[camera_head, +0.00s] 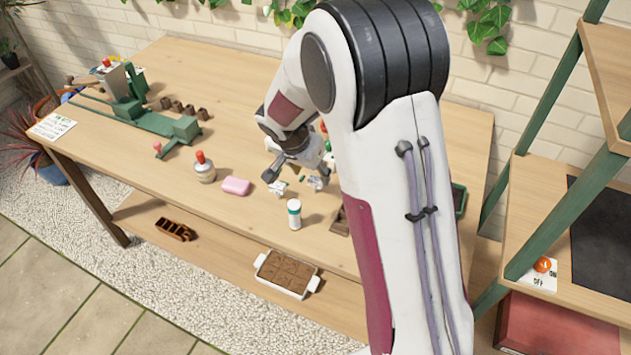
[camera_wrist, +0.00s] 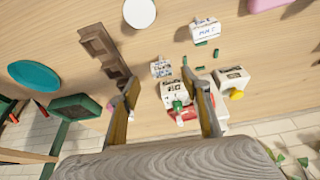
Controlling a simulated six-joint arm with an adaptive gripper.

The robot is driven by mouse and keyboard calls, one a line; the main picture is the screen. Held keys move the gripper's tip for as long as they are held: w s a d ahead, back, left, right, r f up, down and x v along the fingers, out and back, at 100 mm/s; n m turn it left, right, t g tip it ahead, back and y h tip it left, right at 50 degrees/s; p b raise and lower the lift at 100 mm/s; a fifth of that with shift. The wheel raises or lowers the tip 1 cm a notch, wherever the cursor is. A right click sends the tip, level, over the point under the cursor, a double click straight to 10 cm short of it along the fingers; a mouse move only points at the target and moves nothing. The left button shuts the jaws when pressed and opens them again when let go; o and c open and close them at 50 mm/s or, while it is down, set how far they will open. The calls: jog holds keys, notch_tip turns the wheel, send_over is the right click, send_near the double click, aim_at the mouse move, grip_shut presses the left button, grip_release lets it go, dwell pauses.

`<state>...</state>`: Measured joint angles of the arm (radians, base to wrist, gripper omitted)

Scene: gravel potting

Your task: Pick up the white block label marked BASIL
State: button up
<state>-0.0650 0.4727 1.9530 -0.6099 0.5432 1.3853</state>
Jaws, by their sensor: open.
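Several small white blocks with dark markings lie on the table. In the wrist view, one white block (camera_wrist: 173,90) shows between my finger lines, nearer the right finger, with a green piece and a red thing by it. Its marking is too small to read. A block reading like MINT (camera_wrist: 206,31) lies farther off. Another white block (camera_wrist: 232,74) with a yellow knob is right of my right finger, and a speckled one (camera_wrist: 161,68) lies just beyond. I cannot tell which is BASIL. My gripper (camera_wrist: 160,83) is open and empty above them; it also shows in the head view (camera_head: 290,168).
A brown tray (camera_wrist: 103,55) and teal disc (camera_wrist: 34,75) lie left in the wrist view. A green press (camera_head: 135,115) is at the table's left.

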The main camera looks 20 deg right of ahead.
aim_at(314, 180)
jog(key=shift+f, duration=0.15)
jog(key=shift+x, duration=1.25)
jog(key=shift+w, duration=0.15)
jog(key=shift+x, duration=2.55)
jog(key=shift+w+d, duration=0.1)
jog(key=shift+w, duration=0.05)
jog(key=c, duration=1)
